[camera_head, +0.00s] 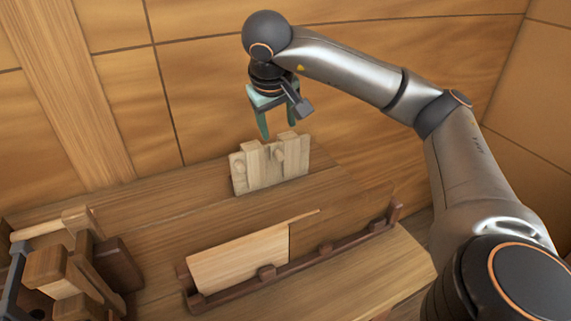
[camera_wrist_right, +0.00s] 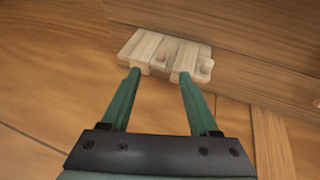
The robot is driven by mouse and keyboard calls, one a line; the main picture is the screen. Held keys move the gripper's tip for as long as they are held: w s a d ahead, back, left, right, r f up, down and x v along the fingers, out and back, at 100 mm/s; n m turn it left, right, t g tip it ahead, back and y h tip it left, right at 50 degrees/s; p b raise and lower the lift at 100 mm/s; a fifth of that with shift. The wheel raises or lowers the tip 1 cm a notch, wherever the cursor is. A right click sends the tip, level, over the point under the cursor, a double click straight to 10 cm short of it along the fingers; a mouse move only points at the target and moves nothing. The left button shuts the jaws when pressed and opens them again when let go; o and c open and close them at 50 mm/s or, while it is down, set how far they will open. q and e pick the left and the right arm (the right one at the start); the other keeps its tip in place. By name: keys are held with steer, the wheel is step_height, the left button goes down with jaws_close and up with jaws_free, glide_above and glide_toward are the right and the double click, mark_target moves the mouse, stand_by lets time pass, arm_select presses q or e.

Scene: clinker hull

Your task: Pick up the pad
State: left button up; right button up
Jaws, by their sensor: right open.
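Nothing in view can be named the pad for certain. The likeliest place is the pale wooden board (camera_head: 294,172) at the back of the bench, which carries two upright pale blocks and small rounded knobs. It also shows in the right wrist view (camera_wrist_right: 170,42), beyond my fingertips. My right gripper (camera_head: 266,128) is open and empty, pointing down just above the board's top edge. In the right wrist view its two green fingers (camera_wrist_right: 160,74) are spread, with the blocks beyond their tips; I cannot tell if they touch. My left gripper is not in view.
A long dark wooden holder (camera_head: 240,293) with a pale panel (camera_head: 240,259) and a brown panel (camera_head: 340,227) lies at the bench front. Wooden clamp-like parts (camera_head: 65,270) crowd the left. The wooden wall (camera_head: 210,100) is close behind. The bench (camera_head: 165,225) is bare between them.

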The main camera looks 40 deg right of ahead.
mark_target(281, 157)
steer(key=shift+a+b+x, duration=0.1)
steer(key=shift+b+x, duration=0.35)
steer(key=shift+x, duration=3.3)
steer(key=shift+a+b+x, duration=0.15)
steer(key=shift+b+x, duration=0.3)
steer(key=shift+x, duration=3.3)
jaws_close()
